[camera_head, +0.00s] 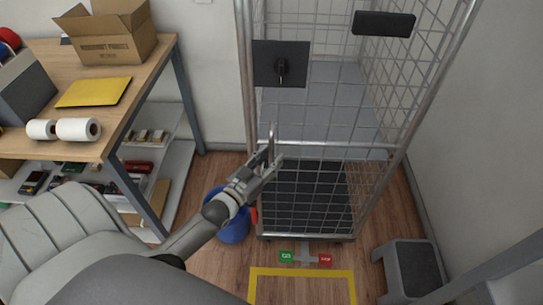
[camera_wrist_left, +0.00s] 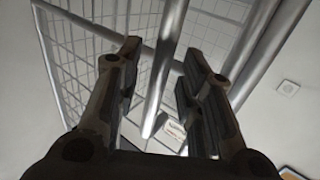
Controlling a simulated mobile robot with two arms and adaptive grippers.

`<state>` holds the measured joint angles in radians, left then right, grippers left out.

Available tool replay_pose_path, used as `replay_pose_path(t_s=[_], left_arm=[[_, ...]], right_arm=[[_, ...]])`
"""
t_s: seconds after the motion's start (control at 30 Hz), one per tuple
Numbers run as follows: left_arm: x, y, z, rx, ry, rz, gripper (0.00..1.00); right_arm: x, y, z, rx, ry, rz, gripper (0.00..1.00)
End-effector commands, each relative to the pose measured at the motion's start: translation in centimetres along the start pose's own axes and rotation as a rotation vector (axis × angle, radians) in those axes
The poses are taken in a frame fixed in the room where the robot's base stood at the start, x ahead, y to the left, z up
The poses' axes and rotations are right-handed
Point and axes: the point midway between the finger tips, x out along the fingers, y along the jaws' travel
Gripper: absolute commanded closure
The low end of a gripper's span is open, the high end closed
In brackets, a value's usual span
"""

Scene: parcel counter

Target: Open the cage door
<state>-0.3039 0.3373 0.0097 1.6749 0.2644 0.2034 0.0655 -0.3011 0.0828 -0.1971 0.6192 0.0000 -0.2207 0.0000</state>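The roll cage (camera_head: 320,150) is a tall wire-mesh cage in a metal tube frame, standing against the wall in the head view. Its mesh front looks closed. A black plate with a dark knob or latch (camera_head: 282,68) sits at the upper left of the front. My left gripper (camera_head: 270,160) is in front of the lower left of the mesh, below the plate. In the left wrist view my left gripper (camera_wrist_left: 160,78) has its fingers apart, with metal tubes (camera_wrist_left: 165,65) showing between and beyond them. I cannot tell whether it touches the cage. My right gripper is not in view.
A wooden table (camera_head: 150,75) with a cardboard box (camera_head: 105,38), a yellow envelope (camera_head: 94,92) and paper rolls (camera_head: 78,129) is at left. A blue bin (camera_head: 234,232) stands by my left arm. A grey step stool (camera_head: 412,262) is at lower right. Yellow tape (camera_head: 300,271) marks the floor.

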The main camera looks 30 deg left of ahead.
Motion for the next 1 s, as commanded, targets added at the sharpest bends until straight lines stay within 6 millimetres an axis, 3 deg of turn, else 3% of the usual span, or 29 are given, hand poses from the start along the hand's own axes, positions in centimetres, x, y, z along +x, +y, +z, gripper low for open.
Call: replay_pose_path(t_s=[0.17,0.47,0.73,1.0], left_arm=[[1.01,-0.02,-0.04,0.0,0.0,0.0,0.65],[1.1,0.0,0.02,0.0,-0.001,0.0,0.65],[1.09,0.0,0.01,0.0,-0.001,0.0,0.99],[1.08,0.01,0.01,0.0,-0.001,0.0,1.0]], right_arm=[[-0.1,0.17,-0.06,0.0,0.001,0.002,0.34],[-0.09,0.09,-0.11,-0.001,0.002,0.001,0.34],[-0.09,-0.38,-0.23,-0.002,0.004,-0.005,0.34],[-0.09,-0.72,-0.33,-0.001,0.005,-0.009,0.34]])
